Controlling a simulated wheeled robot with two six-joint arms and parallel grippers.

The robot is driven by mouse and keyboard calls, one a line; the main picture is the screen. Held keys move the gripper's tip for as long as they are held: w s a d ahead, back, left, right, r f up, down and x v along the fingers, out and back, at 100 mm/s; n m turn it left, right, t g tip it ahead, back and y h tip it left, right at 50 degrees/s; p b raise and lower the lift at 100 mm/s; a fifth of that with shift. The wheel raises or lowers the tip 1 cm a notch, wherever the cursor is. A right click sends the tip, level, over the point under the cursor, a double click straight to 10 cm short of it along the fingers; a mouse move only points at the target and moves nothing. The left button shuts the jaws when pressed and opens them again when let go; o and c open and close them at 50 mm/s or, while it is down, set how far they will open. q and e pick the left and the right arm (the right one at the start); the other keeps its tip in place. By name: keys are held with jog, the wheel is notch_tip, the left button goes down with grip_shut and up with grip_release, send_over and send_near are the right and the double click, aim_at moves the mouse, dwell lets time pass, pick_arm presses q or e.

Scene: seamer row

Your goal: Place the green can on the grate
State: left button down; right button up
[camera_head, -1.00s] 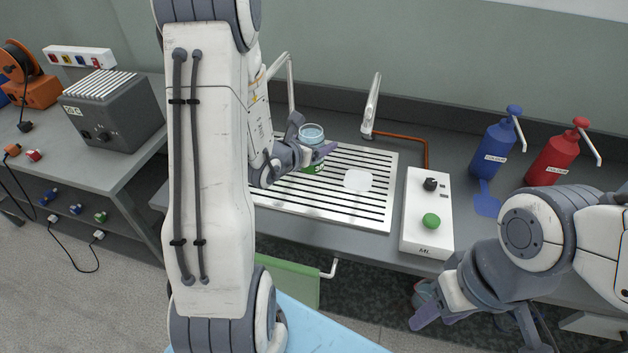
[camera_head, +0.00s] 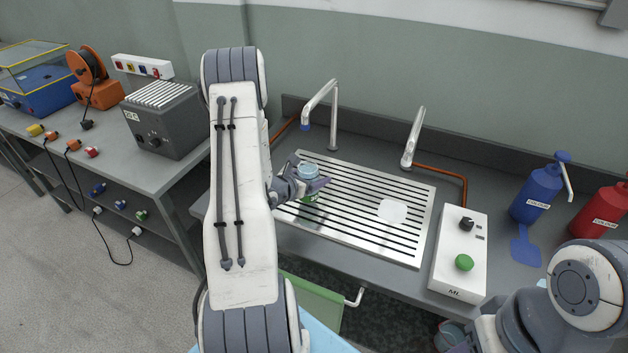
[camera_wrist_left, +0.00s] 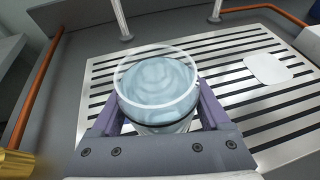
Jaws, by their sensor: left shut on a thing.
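The green can (camera_head: 309,171) has a pale, clear-looking upper part and a green label. My left gripper (camera_head: 307,186) is shut on it and holds it upright over the left part of the slotted metal grate (camera_head: 417,254). In the left wrist view the can (camera_wrist_left: 157,85) stands between the two fingers, seen from above, with the grate (camera_wrist_left: 215,47) behind it. I cannot tell whether its base touches the grate; the fingers hide it. My right arm is at the lower right, but its fingers are not in view.
A white patch (camera_head: 392,211) lies on the grate's right part. Two taps, a silver one (camera_head: 413,138) and another (camera_head: 333,115), stand behind it. A white control box (camera_head: 459,250) with a green button stands to the right, near a blue pump bottle (camera_head: 537,195).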

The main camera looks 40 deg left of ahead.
pick_arm(q)
notch_tip(320, 180, down, 2)
jog(key=shift+f, duration=0.1)
jog(key=shift+f, duration=0.15)
grip_release()
